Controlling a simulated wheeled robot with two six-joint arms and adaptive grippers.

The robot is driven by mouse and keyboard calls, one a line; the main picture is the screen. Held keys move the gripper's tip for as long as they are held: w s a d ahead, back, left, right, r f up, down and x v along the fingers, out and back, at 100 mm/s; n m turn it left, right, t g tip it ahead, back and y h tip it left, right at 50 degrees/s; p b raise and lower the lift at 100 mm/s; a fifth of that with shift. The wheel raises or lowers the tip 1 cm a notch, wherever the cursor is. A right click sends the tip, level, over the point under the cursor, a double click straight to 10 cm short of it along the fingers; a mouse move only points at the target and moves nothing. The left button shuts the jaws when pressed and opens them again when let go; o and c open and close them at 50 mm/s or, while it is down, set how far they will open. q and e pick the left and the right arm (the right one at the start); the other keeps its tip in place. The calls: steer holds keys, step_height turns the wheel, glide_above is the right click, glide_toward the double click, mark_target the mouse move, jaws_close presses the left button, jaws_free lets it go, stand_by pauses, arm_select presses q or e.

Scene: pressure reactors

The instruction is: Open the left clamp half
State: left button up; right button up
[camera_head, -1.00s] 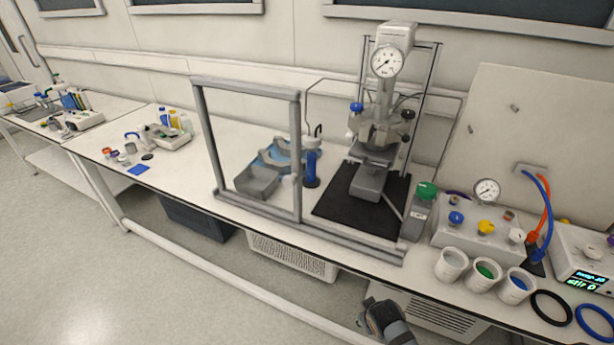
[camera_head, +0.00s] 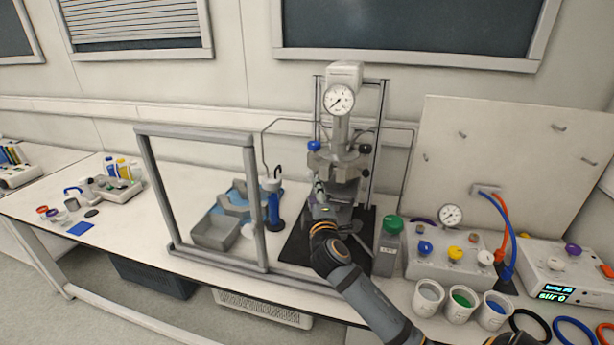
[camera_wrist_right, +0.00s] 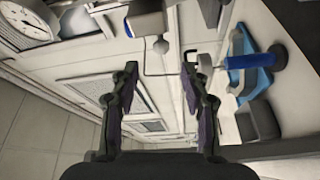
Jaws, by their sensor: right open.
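The pressure reactor stands on a black mat (camera_head: 298,248), with a grey metal clamp ring (camera_head: 328,163) around its head below the gauge. The split between the clamp halves is too small to make out. My right gripper (camera_head: 321,192) is just in front of and below the ring's left side, overlapping the reactor's lower body in the picture. In the right wrist view my right gripper (camera_wrist_right: 159,78) is open, with nothing between its fingers. A grey reactor part shows at that view's top edge. I cannot tell whether the fingers touch the reactor. My left gripper is not in view.
A grey frame (camera_head: 258,205) stands left of the reactor, with a blue cylinder (camera_head: 273,207) behind it. A green-capped bottle (camera_head: 390,245) stands close to the right of my arm. White cups (camera_head: 428,297) and a valve box (camera_head: 440,263) are farther right.

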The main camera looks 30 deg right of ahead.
mark_target(311, 178)
steer(key=p+x, duration=0.2)
steer(key=x, duration=0.8)
steer(key=shift+w+f, duration=0.1)
steer(key=shift+f, duration=0.05)
steer(key=shift+c, duration=0.4)
jaws_close()
